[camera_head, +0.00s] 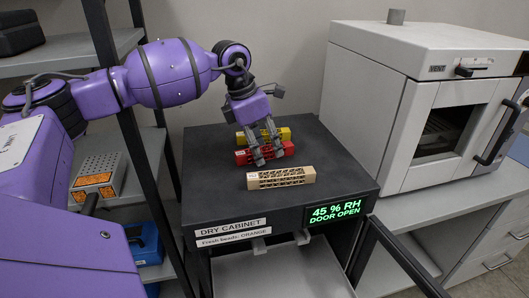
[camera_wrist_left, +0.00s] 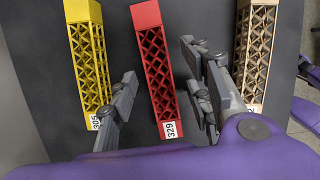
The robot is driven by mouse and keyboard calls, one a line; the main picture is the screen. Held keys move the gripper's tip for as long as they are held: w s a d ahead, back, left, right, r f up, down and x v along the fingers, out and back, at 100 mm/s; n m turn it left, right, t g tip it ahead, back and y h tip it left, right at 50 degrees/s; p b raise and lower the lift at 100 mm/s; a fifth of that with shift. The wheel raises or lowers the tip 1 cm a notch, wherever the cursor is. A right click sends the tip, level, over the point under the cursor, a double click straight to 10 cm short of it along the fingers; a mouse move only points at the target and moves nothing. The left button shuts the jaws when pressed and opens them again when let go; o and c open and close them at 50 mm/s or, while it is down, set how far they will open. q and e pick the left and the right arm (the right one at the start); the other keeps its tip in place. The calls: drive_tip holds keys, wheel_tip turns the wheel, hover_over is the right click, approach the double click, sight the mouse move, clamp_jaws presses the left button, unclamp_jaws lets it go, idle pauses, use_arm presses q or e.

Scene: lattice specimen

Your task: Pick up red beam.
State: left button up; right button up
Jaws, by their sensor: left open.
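The red beam (camera_head: 241,157) is a lattice bar lying on top of the dry cabinet, between a yellow beam (camera_head: 284,134) and a tan beam (camera_head: 281,178). In the left wrist view the red beam (camera_wrist_left: 156,70) carries a label reading 329. My left gripper (camera_head: 266,157) is over the red beam from above, its fingers open. In the wrist view my left gripper (camera_wrist_left: 165,105) has one finger between the yellow and red beams and the other between the red and tan beams, with gaps to the red beam. My right gripper is not in view.
The yellow beam (camera_wrist_left: 87,60) and tan beam (camera_wrist_left: 254,50) lie close on either side. The dark cabinet top (camera_head: 210,185) is otherwise clear. The cabinet's door (camera_head: 397,262) is open at the front. A white oven (camera_head: 370,110) stands to the right.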

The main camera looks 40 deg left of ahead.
use_arm(q)
drive_tip(key=shift+c, duration=0.2)
drive_tip(key=c, duration=1.1)
clamp_jaws()
drive_tip(key=shift+r, duration=0.15)
drive_tip(key=shift+r, duration=0.6)
drive_tip(key=s+d+r, duration=0.2)
drive_tip(key=s+r, duration=0.9)
drive_tip(key=s, duration=0.3)
drive_tip(key=shift+r+b, duration=0.15)
drive_tip(key=shift+b, duration=0.2)
